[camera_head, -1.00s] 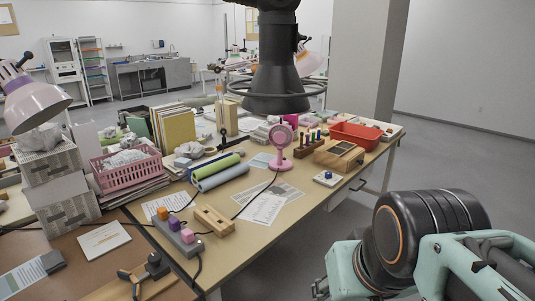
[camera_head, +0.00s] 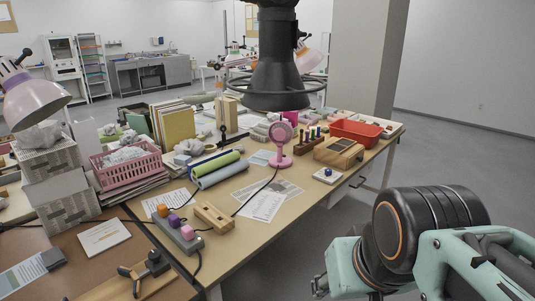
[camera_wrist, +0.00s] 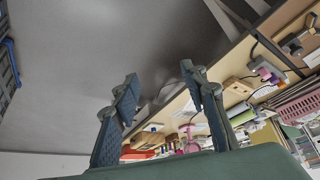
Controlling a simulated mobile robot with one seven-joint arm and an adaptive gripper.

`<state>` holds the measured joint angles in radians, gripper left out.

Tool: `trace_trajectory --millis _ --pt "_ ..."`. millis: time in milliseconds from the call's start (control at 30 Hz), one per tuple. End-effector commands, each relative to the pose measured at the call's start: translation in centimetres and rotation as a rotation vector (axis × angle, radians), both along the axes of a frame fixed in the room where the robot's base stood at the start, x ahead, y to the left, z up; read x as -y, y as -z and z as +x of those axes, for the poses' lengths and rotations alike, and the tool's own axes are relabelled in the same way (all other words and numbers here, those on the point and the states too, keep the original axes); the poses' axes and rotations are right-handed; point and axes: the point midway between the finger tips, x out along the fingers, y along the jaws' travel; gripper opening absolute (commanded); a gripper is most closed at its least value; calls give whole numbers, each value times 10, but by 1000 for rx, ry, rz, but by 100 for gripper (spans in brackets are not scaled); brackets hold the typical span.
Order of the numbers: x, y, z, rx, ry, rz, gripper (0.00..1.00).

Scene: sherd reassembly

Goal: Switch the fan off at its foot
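The pink fan (camera_head: 280,134) stands upright on the table, right of the middle, with a round head on a short stem and a round foot. A dark cord runs from its foot toward the front left. A switch on the foot is too small to make out. In the wrist view the fan (camera_wrist: 187,138) appears small and distant, between my fingers. My gripper (camera_wrist: 158,84) is open and empty, its two fingers well apart. It is off the table's right front side, far from the fan. In the head view my arm largely hides it.
On the table (camera_head: 232,254), green and blue rolls (camera_head: 217,168) lie left of the fan, and a wooden box (camera_head: 339,152) and red tray (camera_head: 356,132) lie right. A power strip (camera_head: 178,232) and wooden block (camera_head: 214,217) are nearer. A black hood (camera_head: 277,84) hangs above. Floor right of the table is clear.

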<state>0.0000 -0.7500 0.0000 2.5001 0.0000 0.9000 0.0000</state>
Motion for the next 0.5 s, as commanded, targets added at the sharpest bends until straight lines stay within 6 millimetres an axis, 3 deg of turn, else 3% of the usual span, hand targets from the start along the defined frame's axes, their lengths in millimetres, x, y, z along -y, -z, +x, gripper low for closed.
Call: trace_trajectory --millis 333,500 --pt "0 0 0 0 0 0 40" --pt "0 -5 0 0 0 0 21"
